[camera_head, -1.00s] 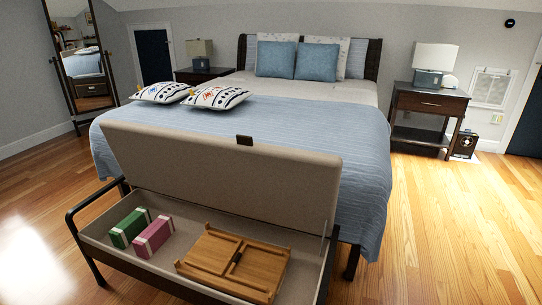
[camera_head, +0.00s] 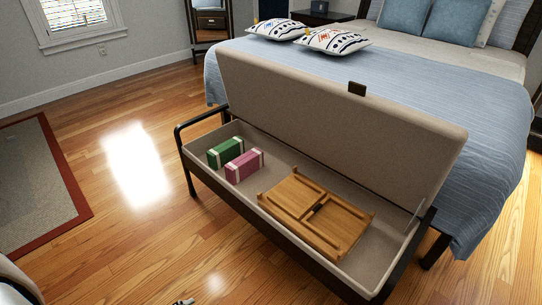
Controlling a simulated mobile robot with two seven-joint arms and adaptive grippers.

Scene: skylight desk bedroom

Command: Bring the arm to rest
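At the lower left of the head view a white, rounded part of my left arm (camera_head: 14,284) shows. A small dark and silver piece at the bottom edge looks like the tip of my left gripper (camera_head: 183,301). The rest of it is cut off by the frame, so I cannot tell whether it is open or shut. It is over the wooden floor, apart from the bench. My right arm and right gripper are not in view.
A storage bench (camera_head: 270,222) stands open at the bed's foot, its padded lid (camera_head: 330,120) raised. Inside lie a green box (camera_head: 225,152), a pink box (camera_head: 244,165) and a wooden folding tray (camera_head: 316,211). Clear floor lies left of it, then a red-edged rug (camera_head: 72,182).

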